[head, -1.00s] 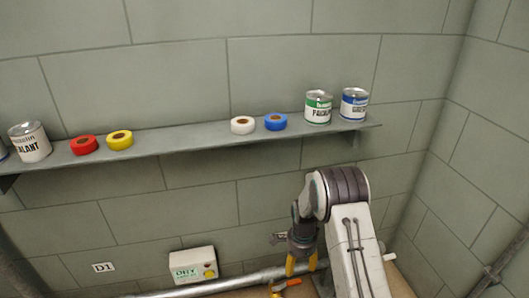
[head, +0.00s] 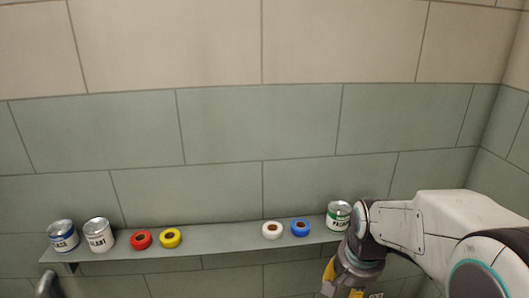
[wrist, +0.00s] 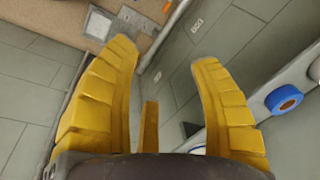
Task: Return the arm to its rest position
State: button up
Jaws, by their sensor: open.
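My gripper (head: 342,284) is at the lower right of the head view, in front of the shelf's right part and low in the frame. My arm comes in from the right edge, raised and stretched to the left. In the wrist view my gripper (wrist: 163,55) has its yellow fingers spread wide with nothing between them. A third, shorter finger shows low between the two long ones. The arm covers the right end of the shelf.
A grey shelf (head: 218,240) runs along the tiled wall. It bears cans, including a green-labelled can (head: 338,215) close to my arm, and red (head: 141,240), yellow (head: 170,238), white (head: 272,230) and blue (head: 300,228) tape rolls. The wall above is bare.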

jog(key=s+r+n+p, duration=0.3)
jog(key=s+r+p, duration=0.4)
jog(key=r, duration=0.3)
jog(key=s+r+n+t+p, duration=0.1)
jog(key=s+r+n+p, duration=0.3)
jog(key=s+r+p, duration=0.3)
jog(key=shift+v, duration=2.05)
jog(key=shift+s, duration=0.15)
